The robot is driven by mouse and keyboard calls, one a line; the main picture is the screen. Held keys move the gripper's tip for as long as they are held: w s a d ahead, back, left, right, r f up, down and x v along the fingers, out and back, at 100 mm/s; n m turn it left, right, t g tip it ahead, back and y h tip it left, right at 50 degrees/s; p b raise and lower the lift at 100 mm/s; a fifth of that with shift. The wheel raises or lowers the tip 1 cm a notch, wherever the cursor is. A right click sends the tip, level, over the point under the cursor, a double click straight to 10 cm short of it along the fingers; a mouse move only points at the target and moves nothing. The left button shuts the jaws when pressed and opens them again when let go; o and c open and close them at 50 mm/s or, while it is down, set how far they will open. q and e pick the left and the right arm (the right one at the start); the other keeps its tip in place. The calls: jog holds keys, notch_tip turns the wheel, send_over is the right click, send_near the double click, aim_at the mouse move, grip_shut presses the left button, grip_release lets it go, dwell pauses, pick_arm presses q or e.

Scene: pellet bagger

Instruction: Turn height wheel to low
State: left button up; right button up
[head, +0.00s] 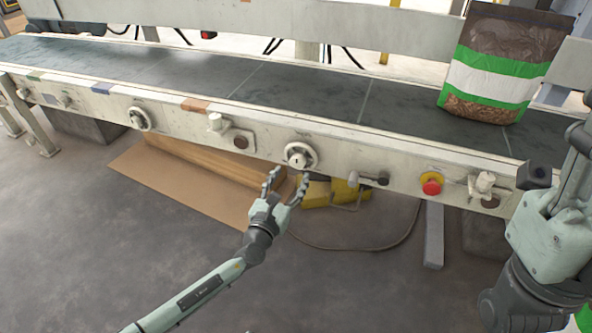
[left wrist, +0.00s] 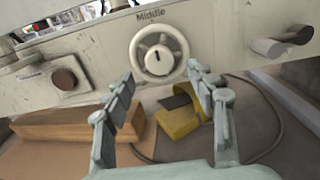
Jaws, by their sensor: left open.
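A white round hand wheel (head: 300,155) with a pale hub sits on the front rail of the conveyor. In the left wrist view the wheel (left wrist: 159,55) has a dark mark on its hub pointing up toward the word "Middle". My left gripper (head: 284,180) is open and empty, just below and in front of the wheel. In the left wrist view its fingers (left wrist: 160,76) stand apart, one on each side below the wheel, and do not appear to touch it. A second, similar wheel (head: 140,118) is farther left on the rail. My right gripper is out of view.
A red stop button (head: 432,186) and small levers and knobs stick out of the rail. A filled bag (head: 503,65) stands on the belt (head: 270,75) at right. A yellow object (head: 335,192) and flat cardboard (head: 150,180) lie under the conveyor. My right arm is at the right edge.

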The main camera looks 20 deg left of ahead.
aim_at(297, 165)
pick_arm(q)
jog(key=w+b, duration=0.1)
jog(key=w, duration=0.4)
jog(key=shift+w, duration=0.1)
jog(key=c, duration=1.1)
